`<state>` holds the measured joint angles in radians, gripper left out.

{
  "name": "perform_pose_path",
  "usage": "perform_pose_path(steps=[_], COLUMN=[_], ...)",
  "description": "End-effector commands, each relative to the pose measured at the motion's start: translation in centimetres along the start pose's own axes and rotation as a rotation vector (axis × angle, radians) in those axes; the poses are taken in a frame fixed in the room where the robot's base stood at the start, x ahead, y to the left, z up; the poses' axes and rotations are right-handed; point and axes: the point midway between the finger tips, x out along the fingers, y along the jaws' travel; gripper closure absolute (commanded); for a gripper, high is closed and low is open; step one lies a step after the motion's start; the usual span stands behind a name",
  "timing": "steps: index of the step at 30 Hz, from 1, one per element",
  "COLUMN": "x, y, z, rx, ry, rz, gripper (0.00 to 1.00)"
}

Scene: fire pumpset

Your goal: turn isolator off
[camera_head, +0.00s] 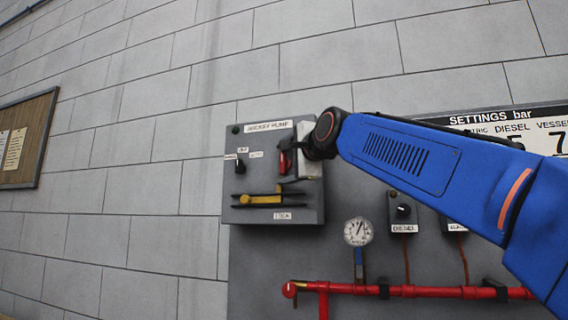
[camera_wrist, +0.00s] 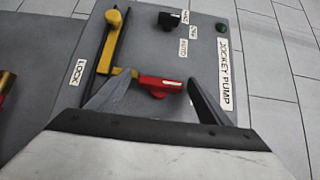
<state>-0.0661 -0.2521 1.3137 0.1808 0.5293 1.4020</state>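The grey JOCKEY PUMP panel (camera_head: 235,210) is on the wall; it also shows, turned, in the wrist view (camera_wrist: 215,25). A red handle (camera_wrist: 160,83), probably the isolator, lies crosswise in the wrist view; part of it shows in the head view (camera_head: 284,161). My gripper (camera_wrist: 158,84) is open, with a finger on each side of the red handle. I cannot tell whether they touch it. A yellow lock bar (camera_wrist: 118,72) with a round knob sits in a slot marked LOCK, its end beside the handle. It also shows in the head view (camera_head: 262,199).
A black selector knob (camera_wrist: 168,20) and a green lamp (camera_wrist: 222,28) are on the same panel. A gauge (camera_head: 358,231), a DIESEL box (camera_head: 403,210) and a red pipe (camera_head: 400,290) are at lower right.

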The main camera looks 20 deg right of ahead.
Motion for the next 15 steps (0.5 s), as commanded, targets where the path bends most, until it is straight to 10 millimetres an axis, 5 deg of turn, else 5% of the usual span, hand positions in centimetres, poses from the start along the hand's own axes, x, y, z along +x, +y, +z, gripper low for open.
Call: perform_pose_path(steps=[8, 15], x=[-1.1, -5.1], y=[-0.2, -0.2], z=[0.0, 0.0], rx=[0.0, 0.001], ry=[0.001, 0.001], rz=[-0.003, -0.004], gripper=[0.27, 0.27])
